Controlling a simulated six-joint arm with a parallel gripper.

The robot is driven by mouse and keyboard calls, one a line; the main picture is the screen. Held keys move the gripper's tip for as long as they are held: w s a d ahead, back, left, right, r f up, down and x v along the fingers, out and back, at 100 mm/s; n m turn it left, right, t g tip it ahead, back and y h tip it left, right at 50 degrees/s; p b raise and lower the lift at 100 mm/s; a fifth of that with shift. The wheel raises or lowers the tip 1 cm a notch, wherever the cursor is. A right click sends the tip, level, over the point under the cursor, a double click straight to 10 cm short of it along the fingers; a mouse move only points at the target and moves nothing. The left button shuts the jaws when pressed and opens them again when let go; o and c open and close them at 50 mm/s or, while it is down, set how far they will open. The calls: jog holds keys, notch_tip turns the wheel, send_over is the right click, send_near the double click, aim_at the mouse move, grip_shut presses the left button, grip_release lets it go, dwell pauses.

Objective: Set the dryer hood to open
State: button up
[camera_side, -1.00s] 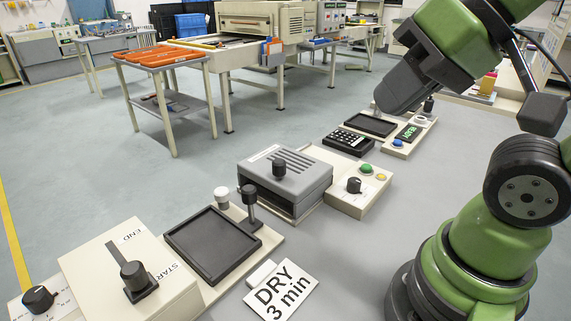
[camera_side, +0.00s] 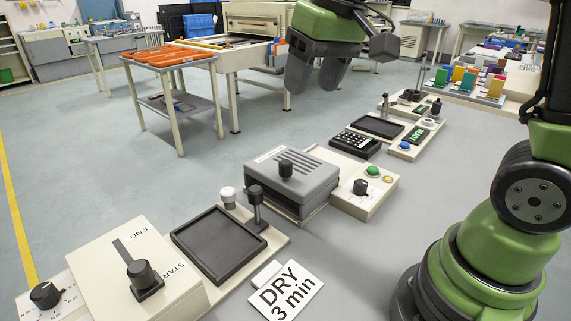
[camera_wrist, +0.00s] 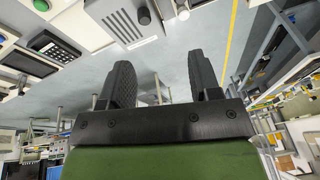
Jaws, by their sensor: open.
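The dryer is the grey box (camera_side: 292,182) with a slotted hood on top and a black knob (camera_side: 286,167) standing up from it. The hood looks closed, lying flat on its base. It also shows upside down at the top of the wrist view (camera_wrist: 128,24), with its black knob (camera_wrist: 144,16). My gripper (camera_side: 318,88) is high above and behind the dryer in the side view, fingers apart and pointing down. In the wrist view my gripper (camera_wrist: 160,82) has its two dark fingers spread with nothing between them.
Right of the dryer is a control box (camera_side: 362,188) with a dial and buttons. A black tray (camera_side: 219,243) and a START/END slider box (camera_side: 128,275) are at front left. A "DRY 3 min" card (camera_side: 286,290) lies in front. A keypad (camera_side: 356,145) stands behind.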

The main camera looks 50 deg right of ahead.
aim_at(285, 162)
jog(key=w+d+f+g, duration=0.1)
jog(key=w+f, duration=0.2)
jog(key=w+d+f+g, duration=0.1)
jog(key=w+f, duration=0.1)
jog(key=f, duration=0.2)
jog(key=w+d+f+n+g, duration=0.1)
jog(key=w+f, duration=0.2)
jog(key=shift+w+d+f+h, duration=0.2)
jog(key=shift+w+h, duration=0.1)
jog(key=shift+h, duration=0.1)
notch_tip(285, 162, down, 10)
jog(key=shift+r, duration=0.1)
grip_shut()
jog(key=d, duration=1.5)
jog(key=shift+d, duration=0.4)
grip_release()
